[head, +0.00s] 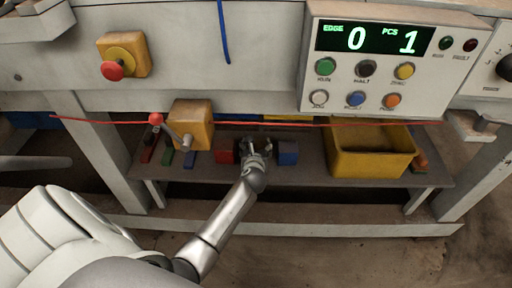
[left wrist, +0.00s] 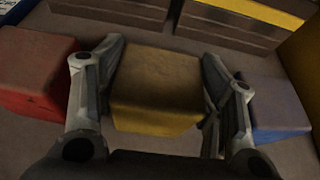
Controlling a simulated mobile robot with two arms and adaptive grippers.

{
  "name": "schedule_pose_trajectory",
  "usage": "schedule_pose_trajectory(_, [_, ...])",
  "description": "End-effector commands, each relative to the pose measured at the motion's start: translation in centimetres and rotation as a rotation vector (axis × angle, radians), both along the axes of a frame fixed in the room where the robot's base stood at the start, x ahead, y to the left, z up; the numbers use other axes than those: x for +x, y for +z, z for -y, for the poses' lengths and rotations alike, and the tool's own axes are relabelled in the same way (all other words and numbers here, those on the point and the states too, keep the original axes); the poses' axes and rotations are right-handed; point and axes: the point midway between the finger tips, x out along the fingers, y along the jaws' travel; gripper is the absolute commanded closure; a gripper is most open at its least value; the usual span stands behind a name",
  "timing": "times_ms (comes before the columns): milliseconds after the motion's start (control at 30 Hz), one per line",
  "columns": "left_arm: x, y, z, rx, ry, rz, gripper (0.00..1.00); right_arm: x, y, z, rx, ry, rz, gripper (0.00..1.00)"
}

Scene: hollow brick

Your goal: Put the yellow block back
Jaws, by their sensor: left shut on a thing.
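The yellow block (left wrist: 156,82) is between the two fingers of my left gripper (left wrist: 158,100) in the left wrist view, and the fingers are shut on it. In the head view my left gripper (head: 257,150) is over the low shelf, and it largely hides the yellow block there. A red block (head: 226,152) is just left of the gripper and a blue block (head: 288,152) just right of it. They also show in the left wrist view, red (left wrist: 38,70) at the left and blue (left wrist: 276,102) at the right. I cannot tell whether the yellow block touches the shelf.
A yellow bin (head: 371,166) stands on the shelf (head: 300,175) at the right. A tan box (head: 191,125) with a red-knobbed lever (head: 156,119) stands at the left. A red cable (head: 110,121) runs across in front. The control panel (head: 395,60) juts out above.

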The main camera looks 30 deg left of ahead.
Motion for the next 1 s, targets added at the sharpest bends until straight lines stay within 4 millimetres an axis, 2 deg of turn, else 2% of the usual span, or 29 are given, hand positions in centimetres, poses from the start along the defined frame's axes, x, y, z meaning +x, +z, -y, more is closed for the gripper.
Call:
schedule_pose_trajectory(67, [0.0,-0.2,0.0,0.002,-0.001,0.0,0.71,0.0,-0.2,0.0,0.0,0.0,0.0,1.0])
schedule_pose_trajectory(100, [0.0,-0.3,0.0,0.002,-0.001,-0.001,0.37,0.0,-0.2,0.0,0.0,0.0,0.0,1.0])
schedule_pose_trajectory(267, [0.0,-0.3,0.0,0.001,0.0,0.0,0.16,0.0,-0.1,0.0,0.0,0.0,-0.001,1.0])
schedule_pose_trajectory(667, [0.0,0.2,0.0,-0.001,0.0,0.0,0.16,0.0,0.1,0.0,0.0,0.0,-0.001,1.0])
schedule_pose_trajectory(833, [-1.8,1.1,1.1,0.001,-0.002,-0.002,0.16,0.3,0.7,0.0,0.001,0.001,0.005,1.0])
schedule_pose_trajectory(1000, [-3.9,2.1,2.4,0.0,-0.001,-0.001,0.16,1.1,-2.4,-0.2,0.0,0.002,-0.018,1.0])
